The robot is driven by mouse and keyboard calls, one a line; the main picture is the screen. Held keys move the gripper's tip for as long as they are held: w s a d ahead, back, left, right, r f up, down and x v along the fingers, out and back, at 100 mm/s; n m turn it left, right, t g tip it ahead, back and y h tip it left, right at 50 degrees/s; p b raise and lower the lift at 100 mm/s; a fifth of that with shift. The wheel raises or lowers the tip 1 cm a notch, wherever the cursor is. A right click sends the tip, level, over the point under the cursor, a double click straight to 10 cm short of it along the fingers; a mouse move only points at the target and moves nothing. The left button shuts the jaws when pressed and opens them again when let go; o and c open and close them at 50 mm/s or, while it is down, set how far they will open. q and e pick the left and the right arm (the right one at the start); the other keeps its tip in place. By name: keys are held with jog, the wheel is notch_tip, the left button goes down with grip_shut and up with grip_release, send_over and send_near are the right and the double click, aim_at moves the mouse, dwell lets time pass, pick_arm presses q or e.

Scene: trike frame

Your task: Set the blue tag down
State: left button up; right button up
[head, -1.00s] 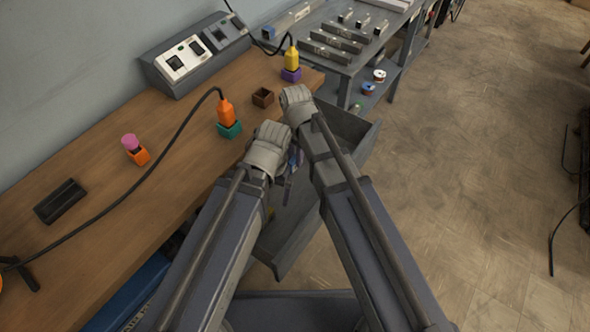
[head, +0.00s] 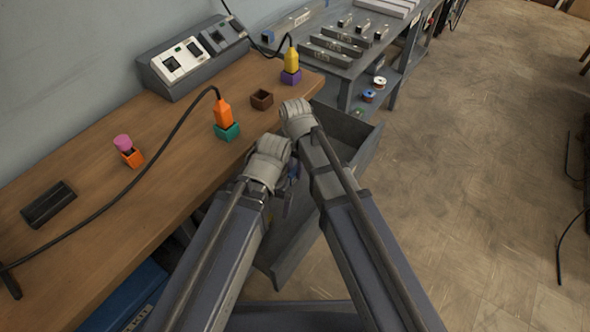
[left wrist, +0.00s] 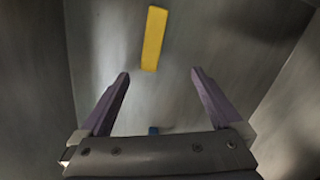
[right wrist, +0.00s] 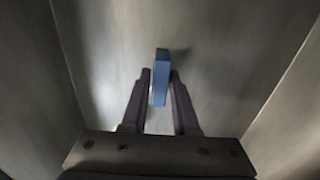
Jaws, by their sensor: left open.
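A blue tag (right wrist: 160,76) stands out between the fingers of my right gripper (right wrist: 160,74) in the right wrist view. The fingers lie close against both its sides, and a dark shadow falls on the grey metal floor beside it. My left gripper (left wrist: 160,80) is open and empty in the left wrist view. A yellow tag (left wrist: 154,38) lies on the metal floor beyond its fingertips. A small blue piece (left wrist: 153,130) shows just past the gripper body, mostly hidden. In the head view both arms reach over an open grey drawer (head: 290,262), and the wrists hide most of the gripping ends.
The wooden bench (head: 95,215) at left holds an orange plug in a teal block (head: 228,131), a yellow plug in a purple block (head: 291,76), a brown open box (head: 262,99) and a black tray (head: 48,204). Drawer walls stand close around both grippers.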

aim_at(295, 169)
jog(key=o, duration=0.3)
pick_arm(q)
jog(key=shift+r, duration=0.1)
notch_tip(295, 169, up, 12)
jog(key=p, duration=1.2)
pick_arm(e)
notch_tip(295, 169, up, 12)
jog(key=shift+r, duration=0.15)
